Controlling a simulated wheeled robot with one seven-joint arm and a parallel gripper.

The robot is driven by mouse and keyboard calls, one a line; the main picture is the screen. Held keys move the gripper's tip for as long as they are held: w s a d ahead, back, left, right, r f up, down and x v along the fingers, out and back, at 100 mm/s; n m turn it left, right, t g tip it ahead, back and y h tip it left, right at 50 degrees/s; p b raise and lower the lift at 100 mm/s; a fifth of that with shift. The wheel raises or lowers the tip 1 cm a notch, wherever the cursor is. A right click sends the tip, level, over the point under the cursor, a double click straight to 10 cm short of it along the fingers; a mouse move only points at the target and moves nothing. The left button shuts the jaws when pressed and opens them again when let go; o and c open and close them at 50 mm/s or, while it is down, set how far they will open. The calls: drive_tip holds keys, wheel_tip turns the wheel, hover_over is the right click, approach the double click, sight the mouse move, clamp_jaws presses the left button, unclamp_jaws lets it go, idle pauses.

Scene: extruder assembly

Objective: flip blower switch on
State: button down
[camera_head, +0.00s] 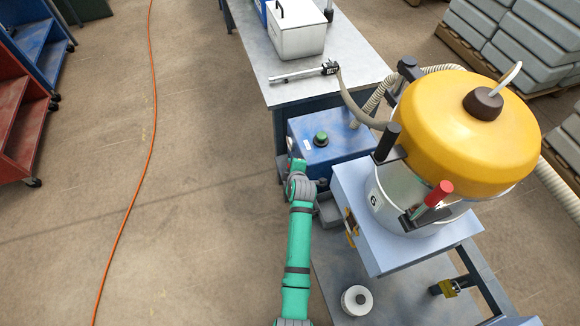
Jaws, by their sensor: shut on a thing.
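The blower looks to be the blue box (345,143) with a round green knob (321,138) on top, beside the table. I cannot make out a separate blower switch. My green arm reaches up from the bottom to the box's near left side. The small dark end of my gripper (322,184) is low at the box's near face, below the green knob. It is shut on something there. The fingertips and what they hold are too small and partly hidden by my wrist to tell.
A yellow-lidded hopper (468,130) on a light blue-grey cabinet (400,245) stands close on the right. A white round container (356,300) is on the lower shelf. The floor at left is open, crossed by an orange cable (152,100).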

drive_tip(key=shift+r, duration=0.1)
idle(0.4)
drive_tip(key=c, duration=2)
unclamp_jaws()
drive_tip(key=shift+d, duration=0.1)
drive_tip(key=shift+a+f, duration=0.2)
drive_tip(key=shift+s+a+f+n+t+h, duration=0.15)
drive_tip(key=shift+f+n+t+h, duration=0.2)
drive_tip(key=shift+n+h, duration=0.35)
drive_tip(key=shift+d+f+n+t+h, duration=0.1)
drive_tip(key=shift+f+n+t+h, duration=0.8)
drive_tip(key=shift+n+h, duration=0.3)
drive_tip(key=shift+d+f+n+t+h, duration=0.1)
drive_tip(key=shift+f+n+t+h, duration=0.85)
drive_tip(key=shift+h, duration=0.45)
